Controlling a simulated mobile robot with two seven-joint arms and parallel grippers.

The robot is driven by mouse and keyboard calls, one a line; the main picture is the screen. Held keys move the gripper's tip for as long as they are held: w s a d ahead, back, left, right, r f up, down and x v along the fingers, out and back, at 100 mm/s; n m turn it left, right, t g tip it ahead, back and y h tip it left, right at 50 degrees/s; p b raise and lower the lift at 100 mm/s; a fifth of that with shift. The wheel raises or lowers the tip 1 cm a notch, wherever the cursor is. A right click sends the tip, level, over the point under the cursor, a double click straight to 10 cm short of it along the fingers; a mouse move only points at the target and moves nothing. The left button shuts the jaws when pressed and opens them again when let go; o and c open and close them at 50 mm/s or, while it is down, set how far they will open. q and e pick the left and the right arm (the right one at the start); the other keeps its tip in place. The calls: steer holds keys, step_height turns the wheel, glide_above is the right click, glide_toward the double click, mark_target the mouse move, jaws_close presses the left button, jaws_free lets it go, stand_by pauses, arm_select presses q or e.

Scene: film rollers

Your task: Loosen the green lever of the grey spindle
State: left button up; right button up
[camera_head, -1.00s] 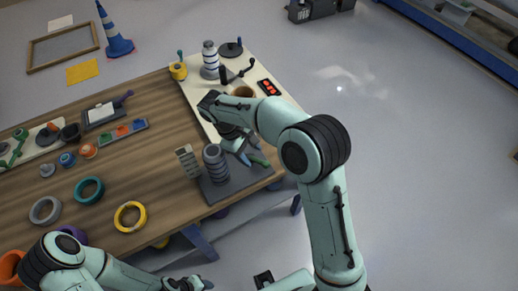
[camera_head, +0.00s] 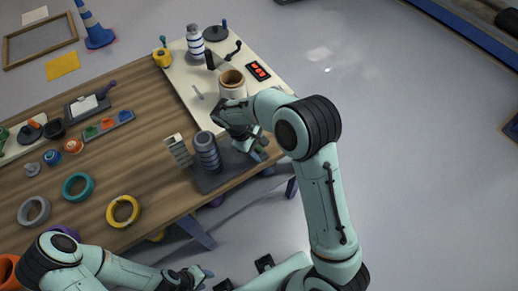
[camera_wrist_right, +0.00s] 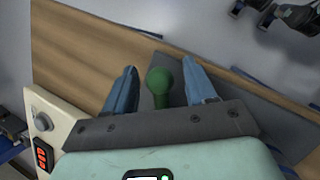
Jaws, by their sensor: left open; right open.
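The grey spindle is a ribbed grey cylinder (camera_head: 207,153) standing upright on a dark plate (camera_head: 212,183) at the table's near right corner. In the right wrist view, a green lever with a round knob (camera_wrist_right: 159,80) lies between the two blue fingers of my right gripper (camera_wrist_right: 160,68), with gaps visible on both sides. In the head view, my right gripper (camera_head: 257,150) is open, low over the plate to the right of the cylinder, and largely hides the lever. My left gripper (camera_head: 203,277) is open and empty, off the table's front edge at the bottom.
A cream board (camera_head: 205,92) behind holds a brown-topped roll (camera_head: 232,84), a striped bottle-like roller (camera_head: 195,42) and a red-button box (camera_head: 258,71). Coloured rings (camera_head: 123,211) lie on the left.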

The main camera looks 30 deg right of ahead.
steer(key=shift+d+f, duration=0.1)
steer(key=shift+f, duration=0.05)
jaws_close()
